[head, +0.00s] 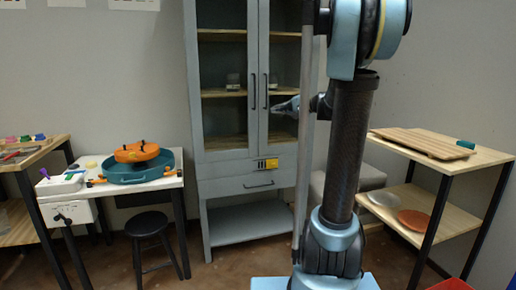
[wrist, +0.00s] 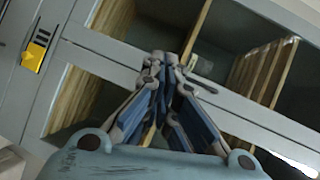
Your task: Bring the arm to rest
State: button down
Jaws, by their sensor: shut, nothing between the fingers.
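My gripper (wrist: 165,75) points at the grey cabinet in the wrist view, with its blue-padded fingers together and nothing between them. In the head view the gripper (head: 274,108) shows small in front of the cabinet's right glass door. My arm rises upright at the right of centre and hides part of the cabinet's right side. I cannot tell whether the fingertips touch the door.
A pottery wheel table (head: 120,187) and black stool (head: 148,223) stand left. A wooden shelf unit (head: 461,161) with a board (head: 420,143) stands right, near my arm. A red bin (head: 451,284) is at lower right.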

jog(key=s+a+f+n+g+h, duration=0.1)
jog(key=s+f+n+g+h, duration=0.15)
jog(key=s+f, duration=0.7)
jog(key=s+a+f+n+g+h, duration=0.25)
jog(key=s+f, duration=0.35)
jog(key=s, duration=0.7)
jog(key=s+d+f+n+g+h, duration=0.1)
jog(key=s+d+f+h, duration=0.2)
jog(key=s+d+f, duration=0.2)
jog(key=s+d+f+n+g+h, duration=0.1)
jog(key=s+d+f+g+h, duration=0.1)
jog(key=s+d+f, duration=0.4)
jog(key=s+f+h, duration=0.1)
jog(key=s+f, duration=0.2)
jog(key=s, duration=0.4)
jog(key=shift+n+g, duration=0.3)
jog(key=shift+w+f, duration=0.25)
jog(key=shift+w, duration=0.25)
